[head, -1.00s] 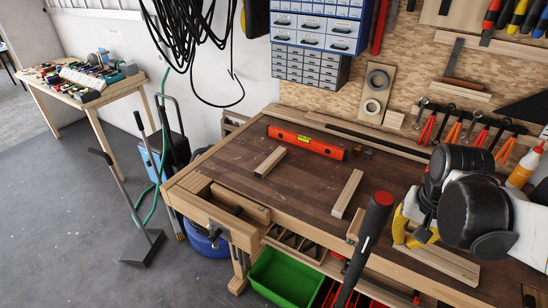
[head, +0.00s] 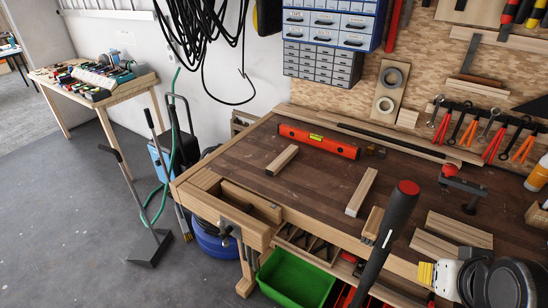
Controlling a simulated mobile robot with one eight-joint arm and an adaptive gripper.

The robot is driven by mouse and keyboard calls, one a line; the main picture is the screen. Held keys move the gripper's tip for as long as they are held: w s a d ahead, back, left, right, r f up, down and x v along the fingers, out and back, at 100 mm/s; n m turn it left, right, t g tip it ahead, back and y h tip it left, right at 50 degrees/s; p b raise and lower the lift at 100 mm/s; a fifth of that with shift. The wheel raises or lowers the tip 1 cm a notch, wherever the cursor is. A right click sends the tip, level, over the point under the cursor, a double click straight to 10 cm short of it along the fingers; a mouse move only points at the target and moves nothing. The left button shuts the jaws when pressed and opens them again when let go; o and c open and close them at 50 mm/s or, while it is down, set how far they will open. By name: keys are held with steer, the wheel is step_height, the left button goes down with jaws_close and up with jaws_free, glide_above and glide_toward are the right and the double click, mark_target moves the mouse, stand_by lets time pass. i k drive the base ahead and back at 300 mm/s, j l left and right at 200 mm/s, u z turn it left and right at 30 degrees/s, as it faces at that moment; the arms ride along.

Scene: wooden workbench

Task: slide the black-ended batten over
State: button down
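A short pale batten (head: 282,160) with a dark end facing the front left lies flat on the workbench (head: 322,187), left of its middle. A second pale batten (head: 361,193) lies to its right, nearer the front edge, with no dark end visible. Nothing touches either batten. Black and white parts of my arm show at the lower right corner, beside a yellow ribbed piece. I cannot make out the fingers of my gripper there, nor whether they hold anything.
An orange spirit level (head: 318,141) lies behind the battens. A large black handle with a red end (head: 398,216) rises in front of the bench. Pale boards (head: 458,230) and a red clamp (head: 455,177) occupy the right side. A green bin (head: 297,278) sits below the front edge.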

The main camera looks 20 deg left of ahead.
mark_target(272, 170)
steer(key=j+z, duration=0.2)
steer(key=j, duration=0.95)
steer(key=j+z, duration=0.2)
steer(key=j, duration=0.95)
steer(key=j+z, duration=0.5)
steer(key=j, duration=2.2)
steer(key=i+j+z, duration=0.1)
steer(key=i+j, duration=0.2)
steer(key=i+j+z, duration=0.1)
steer(key=i+j, duration=0.15)
steer(key=j, duration=0.15)
steer(key=i+j+z, duration=0.1)
steer(key=i+j, duration=0.15)
steer(key=j, duration=0.15)
